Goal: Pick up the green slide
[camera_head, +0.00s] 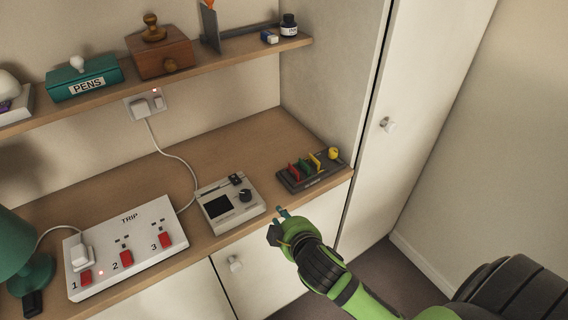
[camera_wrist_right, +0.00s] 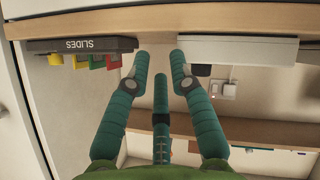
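The green slide (camera_head: 304,166) stands upright in a dark slide rack (camera_head: 291,186) near the right end of the desk, between a red slide (camera_head: 293,169) and a yellow slide (camera_head: 315,160). In the right wrist view the green slide (camera_wrist_right: 97,62) shows at the left, beside the red one (camera_wrist_right: 113,62), in the rack lettered SLIDES (camera_wrist_right: 84,45). My right gripper (camera_head: 281,212) is at the desk's front edge, left of and nearer than the rack. In the wrist view its teal fingers (camera_wrist_right: 160,60) are apart with nothing between them. My left gripper is not in view.
A grey device with a dial (camera_head: 229,203) stands left of the rack, and a white TRIP switch box (camera_head: 123,247) farther left. A shelf (camera_head: 210,64) runs above. A tall cabinet (camera_head: 400,120) borders the desk on the right.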

